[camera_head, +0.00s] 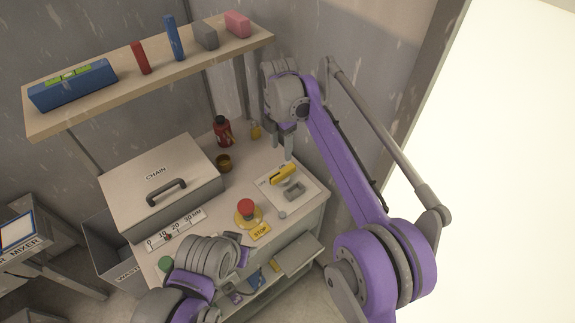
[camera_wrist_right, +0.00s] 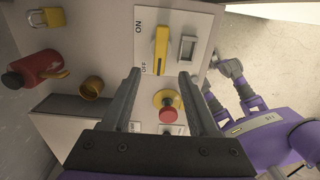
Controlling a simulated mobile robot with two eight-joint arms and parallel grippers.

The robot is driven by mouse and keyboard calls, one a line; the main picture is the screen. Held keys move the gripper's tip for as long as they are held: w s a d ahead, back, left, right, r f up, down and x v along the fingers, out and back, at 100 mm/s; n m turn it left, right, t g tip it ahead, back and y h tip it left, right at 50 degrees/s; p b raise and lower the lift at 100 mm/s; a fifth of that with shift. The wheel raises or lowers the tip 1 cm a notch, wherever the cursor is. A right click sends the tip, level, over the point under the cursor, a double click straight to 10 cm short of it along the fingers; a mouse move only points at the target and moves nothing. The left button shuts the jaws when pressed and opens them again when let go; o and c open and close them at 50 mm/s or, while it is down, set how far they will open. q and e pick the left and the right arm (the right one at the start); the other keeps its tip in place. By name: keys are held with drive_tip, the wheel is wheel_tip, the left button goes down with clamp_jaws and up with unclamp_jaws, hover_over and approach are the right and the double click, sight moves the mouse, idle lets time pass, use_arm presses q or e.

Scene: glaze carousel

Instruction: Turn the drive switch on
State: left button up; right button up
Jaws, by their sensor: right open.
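The drive switch is a yellow lever (camera_head: 283,174) on a pale plate (camera_head: 306,183) near the bench's right edge. In the right wrist view the lever (camera_wrist_right: 160,48) stands beside printed ON and OFF marks; its exact setting is hard to tell. My right gripper (camera_head: 283,153) points down just above and behind the lever, apart from it. In the right wrist view its two fingers (camera_wrist_right: 156,88) are spread with nothing between them. My left arm comes in low in the head view, and its gripper (camera_head: 240,291) is partly hidden near the bench front; its jaws are unclear.
A red stop button (camera_head: 246,207) on a yellow base sits close to the plate. A grey socket-like frame (camera_head: 294,192) is beside the lever. A red bottle (camera_head: 222,130), brown cup (camera_head: 223,162) and yellow padlock (camera_head: 256,131) stand behind. A chain box (camera_head: 140,180) fills the left.

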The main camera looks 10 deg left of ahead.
sight(281, 172)
wheel_tip(281, 172, down, 10)
drive_tip(key=shift+f+b, duration=0.1)
drive_tip(key=shift+b, duration=0.2)
clamp_jaws()
idle(0.4)
